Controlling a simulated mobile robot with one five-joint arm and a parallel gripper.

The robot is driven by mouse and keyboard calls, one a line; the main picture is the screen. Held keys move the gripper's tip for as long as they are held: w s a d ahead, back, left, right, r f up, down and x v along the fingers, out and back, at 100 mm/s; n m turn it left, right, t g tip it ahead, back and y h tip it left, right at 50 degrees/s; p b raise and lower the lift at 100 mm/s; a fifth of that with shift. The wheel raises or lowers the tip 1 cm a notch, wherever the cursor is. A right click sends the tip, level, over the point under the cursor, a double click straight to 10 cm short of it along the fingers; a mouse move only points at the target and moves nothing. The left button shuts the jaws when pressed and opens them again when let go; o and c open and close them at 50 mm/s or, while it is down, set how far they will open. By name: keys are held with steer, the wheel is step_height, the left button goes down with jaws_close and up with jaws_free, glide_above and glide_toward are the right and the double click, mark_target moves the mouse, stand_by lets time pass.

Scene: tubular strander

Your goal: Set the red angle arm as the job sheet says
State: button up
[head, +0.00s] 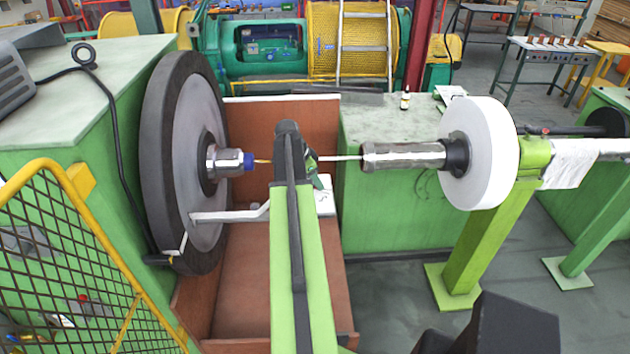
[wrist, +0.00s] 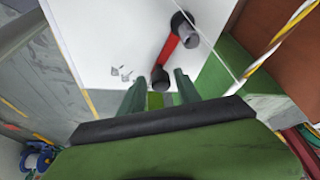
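The red angle arm (wrist: 171,49) is in the wrist view, on a white panel (wrist: 105,35). It has a black end (wrist: 160,78) near my fingers and a black collar with a grey cylinder (wrist: 186,30) at its upper end. It leans up to the right. My gripper (wrist: 159,84) is open, its two green fingers on either side of the black end's line. I cannot tell whether they touch it. In the head view the white panel (head: 325,196) shows partly behind my arm, and the red arm is hidden. No job sheet is readable; small marks (wrist: 121,73) are on the panel.
A large dark-rimmed wheel (head: 185,160) stands left and a white disc (head: 482,150) right, with a thin rod (head: 340,158) between. A yellow mesh guard (head: 75,260) is at front left. A green cabinet (head: 385,215) stands behind. A yellow-white strand (wrist: 285,32) passes nearby.

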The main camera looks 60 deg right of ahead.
steer(key=shift+w, duration=0.25)
steer(key=p+v, duration=1.6)
steer(key=v, duration=0.1)
steer(key=shift+a+r, duration=0.1)
steer(key=shift+a, duration=0.15)
